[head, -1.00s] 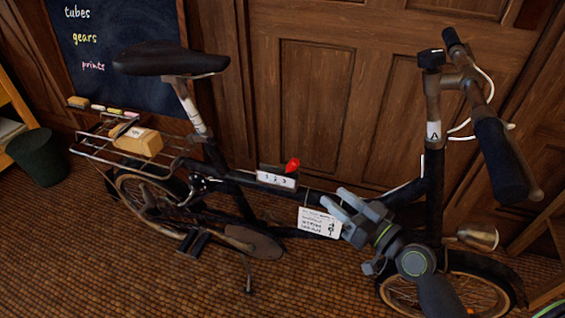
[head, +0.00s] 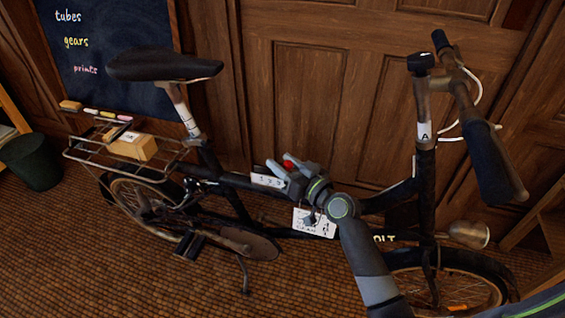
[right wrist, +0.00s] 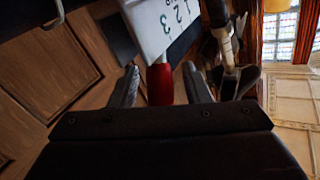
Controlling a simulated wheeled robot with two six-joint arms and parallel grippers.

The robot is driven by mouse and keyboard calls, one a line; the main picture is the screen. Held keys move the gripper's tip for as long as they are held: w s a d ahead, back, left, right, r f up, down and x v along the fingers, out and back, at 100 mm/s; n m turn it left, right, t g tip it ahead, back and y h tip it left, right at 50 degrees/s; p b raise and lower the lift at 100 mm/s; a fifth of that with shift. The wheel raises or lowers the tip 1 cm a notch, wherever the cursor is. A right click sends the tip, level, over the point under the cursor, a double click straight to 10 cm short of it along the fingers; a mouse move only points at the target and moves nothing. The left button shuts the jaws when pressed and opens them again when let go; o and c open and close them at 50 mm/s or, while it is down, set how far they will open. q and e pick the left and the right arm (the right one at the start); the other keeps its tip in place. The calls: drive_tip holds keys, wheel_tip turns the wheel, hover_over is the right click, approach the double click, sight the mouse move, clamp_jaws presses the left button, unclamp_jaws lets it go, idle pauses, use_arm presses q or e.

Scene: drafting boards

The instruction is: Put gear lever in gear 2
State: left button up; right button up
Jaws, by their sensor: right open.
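The gear lever has a red knob (head: 289,159) and stands on the bike's dark frame tube behind a white number plate (head: 268,181). In the right wrist view the plate (right wrist: 163,27) shows 1, 2 and 3. There the red lever (right wrist: 160,86) is between the two fingers, with gaps on both sides. My right gripper (head: 290,167) is open around the lever and partly hides it in the head view. I cannot tell which number the lever stands at. My left gripper is not in view.
A white tag (head: 314,222) hangs below the tube near my right arm. The saddle (head: 165,64) and rear rack (head: 95,150) are left, the handlebar (head: 491,150) right. A wooden door (head: 300,105) stands close behind. The tiled floor in front is mostly clear.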

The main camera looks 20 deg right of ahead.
drive_tip(key=shift+w+a, duration=0.15)
drive_tip(key=shift+w, duration=0.1)
clamp_jaws()
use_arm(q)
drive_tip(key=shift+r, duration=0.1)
